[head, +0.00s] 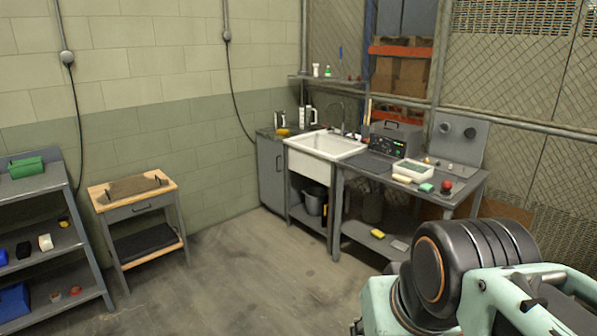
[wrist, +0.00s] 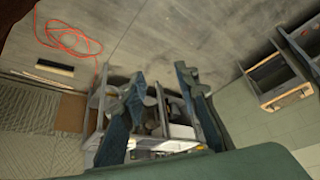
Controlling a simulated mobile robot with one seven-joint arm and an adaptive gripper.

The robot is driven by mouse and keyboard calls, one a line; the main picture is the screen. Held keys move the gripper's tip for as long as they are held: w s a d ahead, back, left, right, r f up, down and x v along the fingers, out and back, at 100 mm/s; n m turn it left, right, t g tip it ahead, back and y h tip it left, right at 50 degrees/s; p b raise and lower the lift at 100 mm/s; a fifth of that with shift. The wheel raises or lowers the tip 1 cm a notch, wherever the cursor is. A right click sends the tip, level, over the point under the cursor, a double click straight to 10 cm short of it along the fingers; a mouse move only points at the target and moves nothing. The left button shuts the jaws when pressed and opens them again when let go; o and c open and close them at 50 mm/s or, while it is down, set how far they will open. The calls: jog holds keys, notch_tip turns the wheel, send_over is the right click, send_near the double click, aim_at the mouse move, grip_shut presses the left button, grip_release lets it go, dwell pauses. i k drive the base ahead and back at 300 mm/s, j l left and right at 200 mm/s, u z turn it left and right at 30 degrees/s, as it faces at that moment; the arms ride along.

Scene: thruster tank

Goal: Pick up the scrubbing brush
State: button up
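I cannot make out the scrubbing brush for sure; the small items around the sink and bench are too small to tell apart. A yellow item (head: 284,131) lies on the counter left of the sink. A cream block (head: 401,178), a green block (head: 426,188) and a red round item (head: 446,187) sit along the bench's front edge. A yellow block (head: 377,233) and a pale item (head: 399,245) lie on the shelf below. My gripper (wrist: 160,76) is open in the wrist view, its two fingers apart with nothing between them, well away from the furniture.
A white sink (head: 325,143) stands beside the grey workbench (head: 455,200). A small wooden-topped table (head: 133,187) and a grey shelf rack (head: 70,240) stand left. The floor between is clear. A red cable (wrist: 70,40) lies on the floor in the wrist view.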

aim_at(404, 180)
jog(key=i+l+z, duration=0.1)
jog(key=i+z, duration=0.25)
jog(key=i, duration=0.15)
jog(key=i+z, duration=0.35)
jog(key=i, duration=0.2)
jog(key=i+j+u, duration=0.1)
jog(key=i, duration=2.1)
